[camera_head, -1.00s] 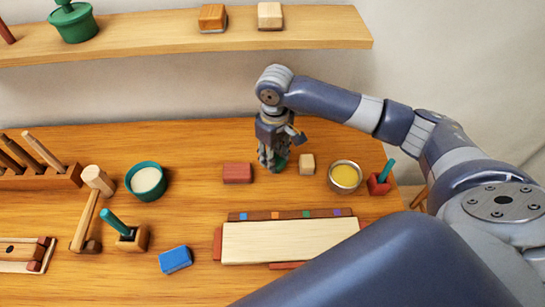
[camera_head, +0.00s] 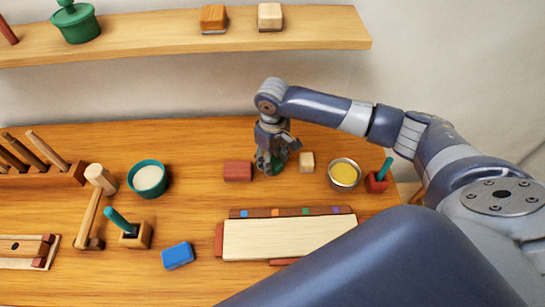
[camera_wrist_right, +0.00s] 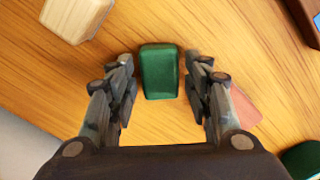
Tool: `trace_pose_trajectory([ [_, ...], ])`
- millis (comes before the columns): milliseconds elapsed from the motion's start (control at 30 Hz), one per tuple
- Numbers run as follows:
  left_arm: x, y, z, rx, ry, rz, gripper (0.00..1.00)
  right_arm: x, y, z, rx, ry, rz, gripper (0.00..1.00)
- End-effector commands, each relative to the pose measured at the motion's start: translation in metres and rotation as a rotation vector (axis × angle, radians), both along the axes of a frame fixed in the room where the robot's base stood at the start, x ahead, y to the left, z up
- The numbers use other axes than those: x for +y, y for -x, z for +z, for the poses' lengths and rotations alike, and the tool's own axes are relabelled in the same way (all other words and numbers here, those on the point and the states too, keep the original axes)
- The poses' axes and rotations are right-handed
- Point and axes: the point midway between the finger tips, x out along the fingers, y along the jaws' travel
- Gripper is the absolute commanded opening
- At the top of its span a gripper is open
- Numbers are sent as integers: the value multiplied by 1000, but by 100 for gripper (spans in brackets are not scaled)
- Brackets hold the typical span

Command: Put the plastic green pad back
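The green pad (camera_wrist_right: 159,71) lies on the wooden table between the two fingers of my right gripper (camera_wrist_right: 160,90) in the right wrist view. The fingers are open, one on each side, with a narrow gap to the pad. In the head view my right gripper (camera_head: 270,169) points down at the back of the table, between the red pad (camera_head: 238,170) and the pale wooden block (camera_head: 306,162). Only a bit of green shows there between the fingers. My left gripper is not in view.
A yellow-filled bowl (camera_head: 344,174) and a small red holder (camera_head: 376,181) stand right. A pale board (camera_head: 285,239) and a blue pad (camera_head: 177,255) lie in front. The shelf (camera_head: 150,37) above carries two blocks and a green pot (camera_head: 76,24).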

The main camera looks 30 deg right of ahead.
Motion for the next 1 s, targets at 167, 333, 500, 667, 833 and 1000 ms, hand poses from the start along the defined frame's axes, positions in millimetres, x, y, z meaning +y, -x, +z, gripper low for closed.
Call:
trace_pose_trajectory([
  [167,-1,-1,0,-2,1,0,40,0,0,0,0,0,-1,53],
  [333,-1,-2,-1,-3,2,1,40,0,0,2,-1,0,-1,53],
  [500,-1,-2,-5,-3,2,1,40,0,-2,19,-5,-2,0,53],
  [667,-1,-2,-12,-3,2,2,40,0,-2,52,-6,-1,0,53],
  [833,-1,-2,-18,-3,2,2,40,0,-2,89,-6,-2,0,53],
  [1000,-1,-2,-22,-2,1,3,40,0,-1,113,-2,-2,-1,53],
])
